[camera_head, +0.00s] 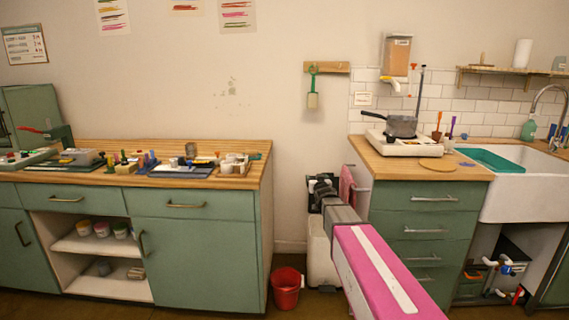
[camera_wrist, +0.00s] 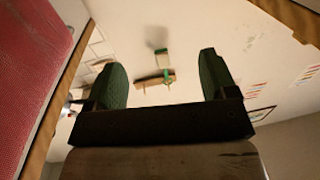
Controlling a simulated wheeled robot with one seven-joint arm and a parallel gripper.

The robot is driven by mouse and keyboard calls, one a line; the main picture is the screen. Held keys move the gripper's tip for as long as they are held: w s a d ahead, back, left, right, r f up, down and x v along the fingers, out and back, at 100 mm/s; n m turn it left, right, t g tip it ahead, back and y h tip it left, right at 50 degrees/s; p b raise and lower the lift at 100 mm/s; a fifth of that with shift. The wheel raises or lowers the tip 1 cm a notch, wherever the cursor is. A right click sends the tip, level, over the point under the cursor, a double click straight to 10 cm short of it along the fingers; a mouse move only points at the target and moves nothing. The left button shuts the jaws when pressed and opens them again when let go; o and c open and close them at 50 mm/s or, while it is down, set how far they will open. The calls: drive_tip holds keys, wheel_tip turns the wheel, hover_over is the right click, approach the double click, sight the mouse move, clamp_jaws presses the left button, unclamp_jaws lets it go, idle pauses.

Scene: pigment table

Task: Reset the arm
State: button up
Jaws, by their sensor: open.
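My arm reaches forward from the bottom of the head view, its pink link pointing into the gap between the two counters. My gripper (camera_wrist: 160,85) shows in the wrist view with its two green fingers wide apart and nothing between them. In the head view the gripper end is small and dark, near the gap, and its fingers are hard to make out. Beyond the fingers, the wrist view shows the wall and the wooden hook rail (camera_wrist: 154,79), seen tilted.
The left counter (camera_head: 200,147) carries several pigment tools and trays. The right counter (camera_head: 470,172) holds a hotplate with a pot (camera_head: 401,126), beside a white sink (camera_head: 525,190). A red bucket (camera_head: 286,289) stands on the floor by the gap. A pink towel (camera_head: 347,187) hangs near my arm.

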drive_tip(key=s+d+f+m+g+h, duration=0.1)
drive_tip(key=s+d+f+g, duration=0.1)
drive_tip(key=s+f+g, duration=0.75)
drive_tip(key=s+d+f+g+h, duration=0.1)
drive_tip(key=s+d+f+g, duration=0.25)
drive_tip(key=s+f, duration=1)
drive_tip(key=s+a+g, duration=0.1)
drive_tip(key=s+g, duration=0.4)
drive_tip(key=s, duration=0.9)
drive_tip(key=shift+s+r, duration=0.15)
drive_tip(key=shift+s, duration=0.1)
drive_tip(key=shift+a, duration=0.1)
